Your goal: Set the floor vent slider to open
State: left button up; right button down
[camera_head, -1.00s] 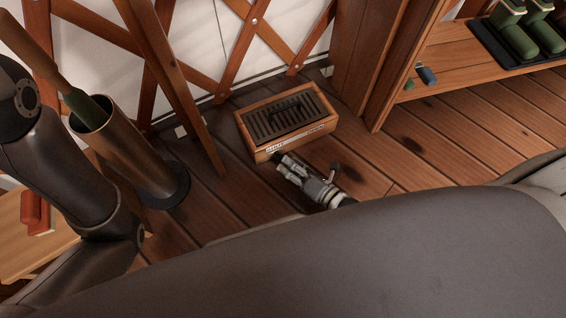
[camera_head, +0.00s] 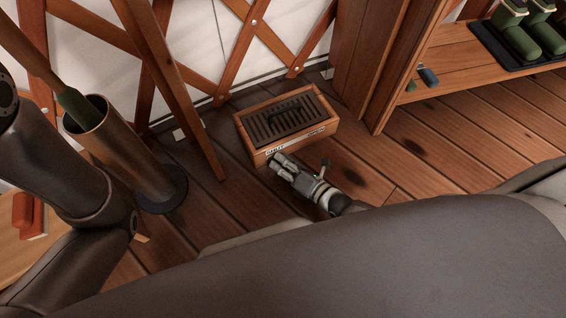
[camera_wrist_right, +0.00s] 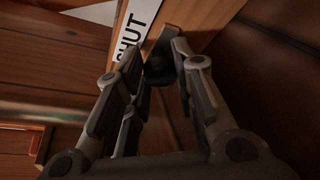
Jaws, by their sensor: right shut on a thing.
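The floor vent (camera_head: 244,128) is a wooden box on the plank floor with a dark slatted grille (camera_head: 287,118) on top. A white label strip runs along its front edge; in the right wrist view the word SHUT (camera_wrist_right: 133,38) is readable on it. My right gripper (camera_head: 275,160) is at the front left corner of the vent, by the SHUT end. In the right wrist view its fingers are closed around a dark slider knob (camera_wrist_right: 160,70) beside that word. The rest of the slider is hidden. My left arm shows at the left edge, but its gripper is out of view.
A metal tube (camera_head: 125,155) on a dark round base holds a green-and-wood handled thing, left of the vent. A slanting wooden post (camera_head: 175,90) stands between them. Open floor lies right of the vent.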

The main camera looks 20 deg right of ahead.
jog(key=shift+d, duration=0.1)
jog(key=d, duration=0.4)
jog(key=w+d, duration=0.1)
jog(key=d, duration=0.4)
jog(key=w+d+b, duration=0.1)
jog(key=d, duration=0.4)
jog(key=shift+d, duration=0.1)
jog(key=c, duration=1.5)
grip_release()
jog(key=shift+d, duration=0.1)
jog(key=shift+s, duration=0.15)
jog(key=v, duration=1.1)
jog(key=shift+s+d+r, duration=0.1)
jog(key=shift+s+d, duration=0.1)
jog(key=shift+s, duration=0.15)
